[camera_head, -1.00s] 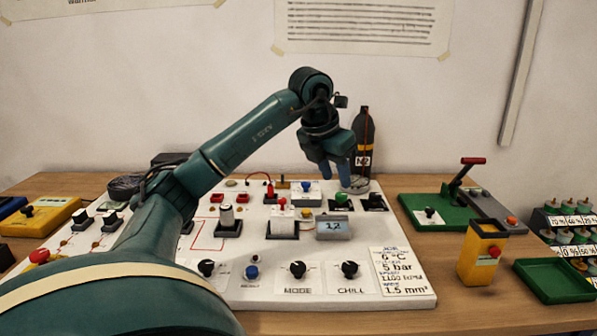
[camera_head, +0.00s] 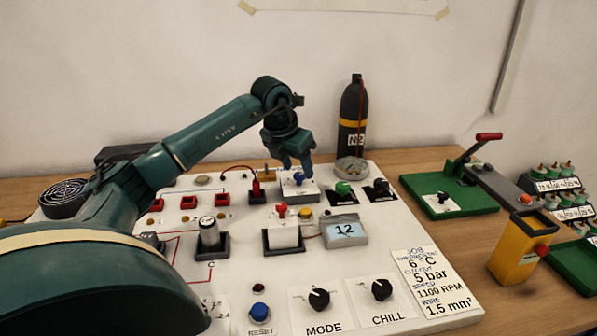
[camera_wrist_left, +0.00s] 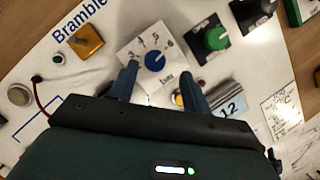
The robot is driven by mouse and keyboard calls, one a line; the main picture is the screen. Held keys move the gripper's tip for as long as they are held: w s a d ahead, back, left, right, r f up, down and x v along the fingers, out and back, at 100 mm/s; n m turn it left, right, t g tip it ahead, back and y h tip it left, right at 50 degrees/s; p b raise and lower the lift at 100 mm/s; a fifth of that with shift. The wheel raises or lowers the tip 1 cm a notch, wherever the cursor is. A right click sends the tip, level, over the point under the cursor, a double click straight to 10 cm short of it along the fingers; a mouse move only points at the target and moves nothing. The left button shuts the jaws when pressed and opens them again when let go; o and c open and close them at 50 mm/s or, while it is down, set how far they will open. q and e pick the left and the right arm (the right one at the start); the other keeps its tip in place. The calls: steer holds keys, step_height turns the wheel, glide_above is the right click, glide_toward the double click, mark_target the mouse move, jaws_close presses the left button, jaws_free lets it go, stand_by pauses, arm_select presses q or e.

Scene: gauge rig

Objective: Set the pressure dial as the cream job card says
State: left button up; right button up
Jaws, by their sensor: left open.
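The pressure dial is a blue knob (camera_wrist_left: 155,61) on a white block marked "bar", with a number scale around it, in the left wrist view. It also shows as a small blue knob (camera_head: 299,178) at the back of the panel in the head view. Its exact setting is too small to read surely. My left gripper (camera_wrist_left: 158,70) is open, its blue fingers on either side of the knob in the picture; contact cannot be told. In the head view the gripper (camera_head: 295,167) hangs over the dial block. The cream job card (camera_head: 432,280) reads 6 °C, 5 bar, 1100 RPM, 1.5 mm².
Close by stand a green knob (camera_head: 343,188), a black knob (camera_head: 381,186), a display (camera_head: 346,231) reading 12 and a red-knobbed white block (camera_head: 283,237). A dark N2 bottle (camera_head: 353,105) stands behind. The MODE (camera_head: 319,299) and CHILL (camera_head: 382,290) knobs are at the front.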

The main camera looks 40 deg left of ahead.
mark_target(299, 179)
arm_select(q)
steer(key=shift+w+a+f, duration=0.25)
steer(key=shift+f, duration=0.2)
steer(key=shift+w+a+f, duration=0.2)
steer(key=shift+w+f, duration=0.05)
steer(key=shift+f, duration=0.2)
steer(key=shift+w+f, duration=0.1)
steer(key=shift+f, duration=0.15)
steer(key=shift+c, duration=0.3)
steer(key=c, duration=0.9)
